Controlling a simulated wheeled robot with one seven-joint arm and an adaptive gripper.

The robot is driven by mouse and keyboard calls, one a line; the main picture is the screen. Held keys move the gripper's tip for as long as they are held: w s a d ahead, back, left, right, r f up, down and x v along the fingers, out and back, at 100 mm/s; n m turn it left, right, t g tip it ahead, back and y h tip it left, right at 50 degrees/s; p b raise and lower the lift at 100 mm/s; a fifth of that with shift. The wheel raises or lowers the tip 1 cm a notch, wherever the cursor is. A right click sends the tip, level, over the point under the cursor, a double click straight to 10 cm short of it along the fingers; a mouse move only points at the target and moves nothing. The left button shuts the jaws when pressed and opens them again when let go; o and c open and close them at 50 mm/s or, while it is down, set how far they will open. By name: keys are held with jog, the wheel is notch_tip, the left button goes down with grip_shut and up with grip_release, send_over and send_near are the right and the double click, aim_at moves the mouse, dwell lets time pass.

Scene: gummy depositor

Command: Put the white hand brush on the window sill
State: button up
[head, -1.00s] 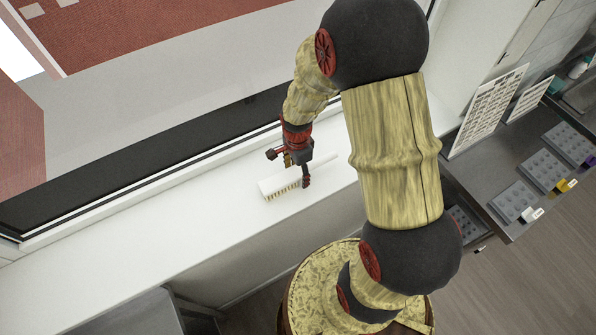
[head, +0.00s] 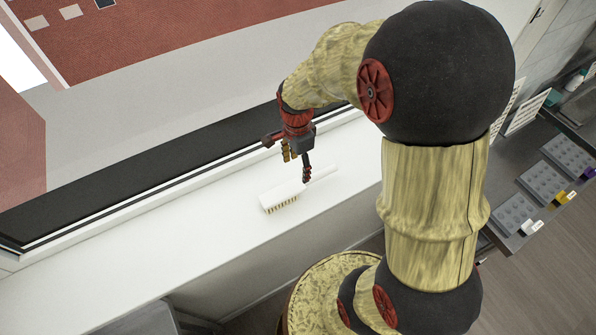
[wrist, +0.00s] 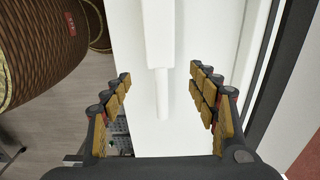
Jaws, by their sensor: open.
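The white hand brush (head: 283,194) lies on the white window sill (head: 205,224), its tan bristles showing along the near side and its handle pointing right. My gripper (head: 296,170) is open just above the sill, over the handle side of the brush. In the wrist view the brush (wrist: 160,40) runs down the middle, with its handle between the two spread fingers of my gripper (wrist: 160,95). The fingers do not touch it in that view. In the head view one finger hides a little of the brush.
A dark window frame (head: 120,182) runs along the back of the sill. The sill is bare to the left of the brush. At the right, a metal counter holds grey moulds (head: 515,214) and white sheets (head: 527,110).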

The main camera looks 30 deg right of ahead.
jog(key=s+a+r+n+t, duration=0.2)
jog(key=s+a+r+n, duration=0.1)
jog(key=s+r+n, duration=0.4)
jog(key=s+a+r+n+t, duration=0.3)
jog(key=s+r+n, duration=0.4)
jog(key=r+n, duration=0.4)
notch_tip(320, 180, up, 4)
jog(key=shift+a+f+t, duration=0.1)
jog(key=shift+a+t, duration=0.2)
jog(key=shift+a, duration=0.25)
jog(key=shift+f, duration=0.15)
